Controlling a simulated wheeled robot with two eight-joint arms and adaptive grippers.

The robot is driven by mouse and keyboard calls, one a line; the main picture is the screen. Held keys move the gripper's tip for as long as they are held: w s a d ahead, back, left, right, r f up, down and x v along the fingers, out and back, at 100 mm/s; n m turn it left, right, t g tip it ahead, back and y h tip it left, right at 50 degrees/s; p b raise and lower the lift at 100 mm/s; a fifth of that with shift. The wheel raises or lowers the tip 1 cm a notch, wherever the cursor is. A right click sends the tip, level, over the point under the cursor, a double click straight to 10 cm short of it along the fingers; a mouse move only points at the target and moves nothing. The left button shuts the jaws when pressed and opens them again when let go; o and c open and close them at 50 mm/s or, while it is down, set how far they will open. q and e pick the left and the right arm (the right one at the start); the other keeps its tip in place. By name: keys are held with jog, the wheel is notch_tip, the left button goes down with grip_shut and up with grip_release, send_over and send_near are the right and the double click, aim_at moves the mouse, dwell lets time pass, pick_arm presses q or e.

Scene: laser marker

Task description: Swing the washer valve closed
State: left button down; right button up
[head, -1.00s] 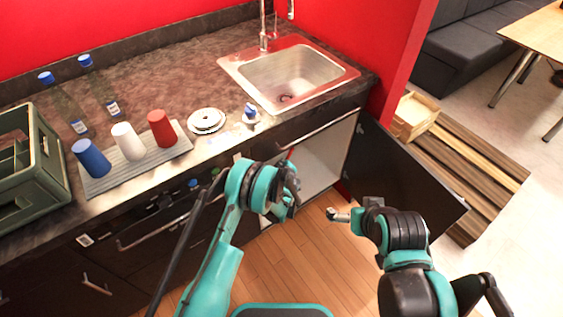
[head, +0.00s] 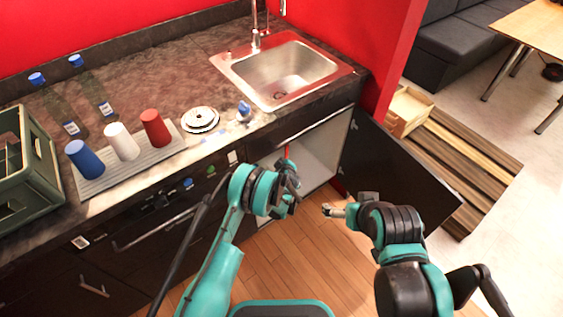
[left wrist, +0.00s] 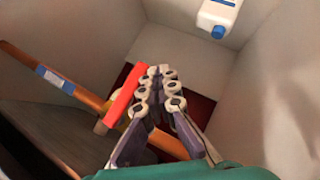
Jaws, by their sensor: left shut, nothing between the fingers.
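The washer valve shows in the left wrist view as a long red handle (left wrist: 124,95) on a copper-coloured pipe (left wrist: 48,77). The pipe carries a blue and white label. A small red piece of the handle (head: 287,152) shows in the head view inside the open cabinet. My left gripper (left wrist: 158,73) is shut and empty. Its fingers lie just right of the handle and overlap it in view; I cannot tell whether they touch. It also shows in the head view (head: 294,192) at the cabinet opening. My right gripper (head: 329,210) is near the open door, its fingers too small to judge.
The cabinet door (head: 398,167) stands open on the right. A white bottle with a blue cap (left wrist: 218,14) is inside the cabinet. The counter (head: 180,80) above holds a sink (head: 285,75), cups, bottles and a green crate (head: 30,165). Wooden floor is clear below.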

pick_arm(q)
jog(key=shift+r, duration=0.15)
dwell(0.3)
jog(key=shift+r, duration=0.65)
